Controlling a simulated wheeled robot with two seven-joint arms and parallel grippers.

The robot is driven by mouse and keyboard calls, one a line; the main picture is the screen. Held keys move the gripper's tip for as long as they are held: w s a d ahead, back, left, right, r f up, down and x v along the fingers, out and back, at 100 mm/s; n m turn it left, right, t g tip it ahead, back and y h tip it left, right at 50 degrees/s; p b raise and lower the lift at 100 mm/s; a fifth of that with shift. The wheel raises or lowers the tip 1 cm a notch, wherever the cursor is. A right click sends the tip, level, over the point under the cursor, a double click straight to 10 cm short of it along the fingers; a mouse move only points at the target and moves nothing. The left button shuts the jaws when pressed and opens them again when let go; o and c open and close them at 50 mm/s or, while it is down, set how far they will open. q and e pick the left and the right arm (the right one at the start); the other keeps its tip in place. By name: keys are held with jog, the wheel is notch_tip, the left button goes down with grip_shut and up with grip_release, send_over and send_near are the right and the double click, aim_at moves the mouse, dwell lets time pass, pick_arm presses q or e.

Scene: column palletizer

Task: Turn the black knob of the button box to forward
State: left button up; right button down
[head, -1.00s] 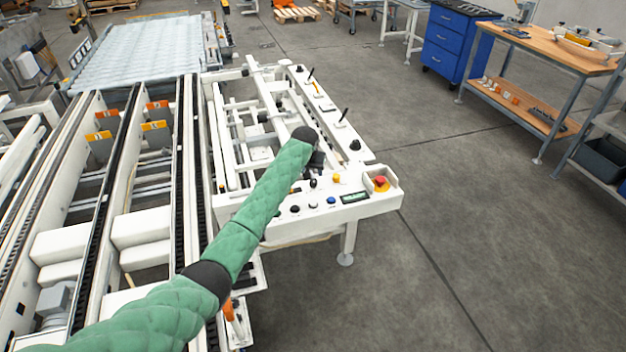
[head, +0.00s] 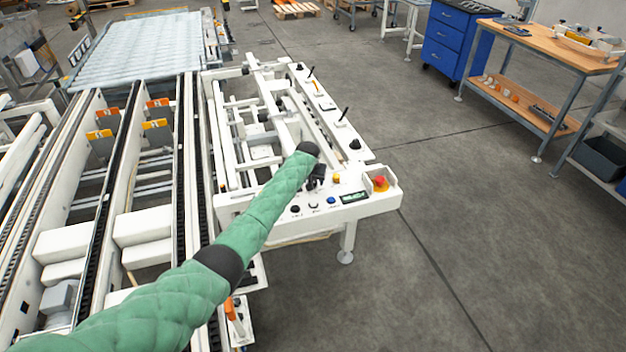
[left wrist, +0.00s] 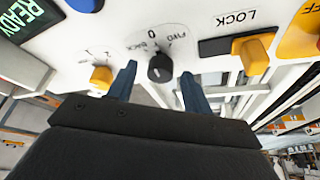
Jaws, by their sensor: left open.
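The button box (head: 350,181) is a white panel at the near end of the white machine frame. Its black knob (left wrist: 160,69) is in the middle of the left wrist view, below labels BACK, 0 and FWD. A small pale mark shows on the knob, but I cannot tell surely which label it points at. My left gripper (left wrist: 159,87) is open, with one dark blue finger on each side of the knob and visible gaps. In the head view my left gripper (head: 318,178) is over the panel and hides the knob. My right gripper is out of view.
Beside the knob are a yellow knob (left wrist: 101,77) and a yellow lock switch (left wrist: 252,53). A red emergency button (head: 381,183) sits on the panel's right corner. Roller and chain tracks lie left; open floor (head: 470,240) lies right.

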pick_arm(q)
jog(key=shift+c, duration=0.2)
jog(key=c, duration=0.9)
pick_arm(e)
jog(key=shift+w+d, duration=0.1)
pick_arm(q)
jog(key=shift+m, duration=0.3)
jog(key=shift+f+m+h+b, duration=0.1)
jog(key=shift+m+h+b, duration=0.25)
jog(key=shift+m, duration=0.15)
jog(key=m+g+h+b, duration=0.1)
jog(key=m+b, duration=0.1)
jog(key=m, duration=0.2)
jog(key=shift+w+a, duration=0.15)
jog(key=m+g+b, duration=0.1)
jog(key=m+b, duration=0.1)
jog(key=m, duration=0.1)
jog(key=shift+h+b, duration=0.35)
jog(key=shift+b, duration=0.05)
jog(key=shift+m, duration=0.3)
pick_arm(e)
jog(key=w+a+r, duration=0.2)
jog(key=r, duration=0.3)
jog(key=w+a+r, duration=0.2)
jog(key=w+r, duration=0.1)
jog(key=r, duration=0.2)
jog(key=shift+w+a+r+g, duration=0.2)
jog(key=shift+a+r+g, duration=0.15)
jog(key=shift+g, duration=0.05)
